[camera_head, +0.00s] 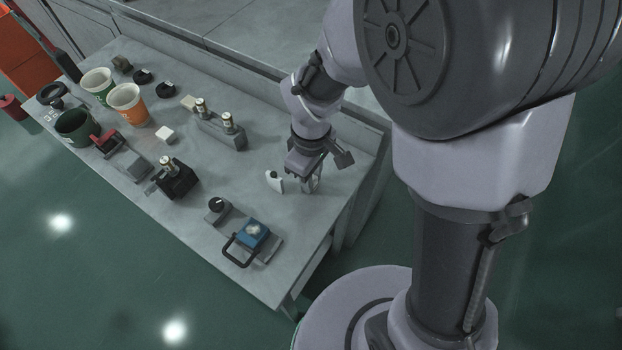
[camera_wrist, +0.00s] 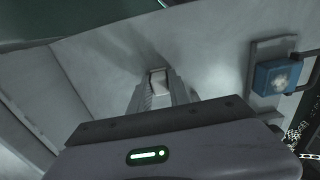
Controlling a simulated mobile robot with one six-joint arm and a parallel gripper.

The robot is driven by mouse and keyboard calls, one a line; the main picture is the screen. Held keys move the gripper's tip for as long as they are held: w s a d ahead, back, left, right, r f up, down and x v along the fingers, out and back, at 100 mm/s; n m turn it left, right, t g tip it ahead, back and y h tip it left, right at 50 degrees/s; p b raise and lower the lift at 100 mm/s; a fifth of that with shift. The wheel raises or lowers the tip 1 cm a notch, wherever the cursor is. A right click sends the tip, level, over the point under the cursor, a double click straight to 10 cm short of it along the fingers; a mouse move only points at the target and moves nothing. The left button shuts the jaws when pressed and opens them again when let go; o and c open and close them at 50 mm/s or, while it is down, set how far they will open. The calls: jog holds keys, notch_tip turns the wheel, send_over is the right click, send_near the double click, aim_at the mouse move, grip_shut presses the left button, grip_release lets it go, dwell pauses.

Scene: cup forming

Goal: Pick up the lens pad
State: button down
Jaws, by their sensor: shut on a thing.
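My gripper (camera_head: 304,186) is low over the near right part of the grey table, its fingers pointing down. In the wrist view my gripper (camera_wrist: 160,86) is closed on a small pale, squarish piece, which I take to be the lens pad (camera_wrist: 158,78). The piece sits between the two fingertips, with its lower part hidden by them. In the head view I cannot make it out behind the fingers. I cannot tell whether it touches the table.
A small white object (camera_head: 275,181) stands just left of my gripper. A blue device with a black handle (camera_head: 251,235) is at the near edge. A metal fixture (camera_head: 217,130) stands behind left. Cups (camera_head: 128,104) and dark parts fill the far left.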

notch_tip(320, 180, up, 10)
jog(key=p, duration=0.5)
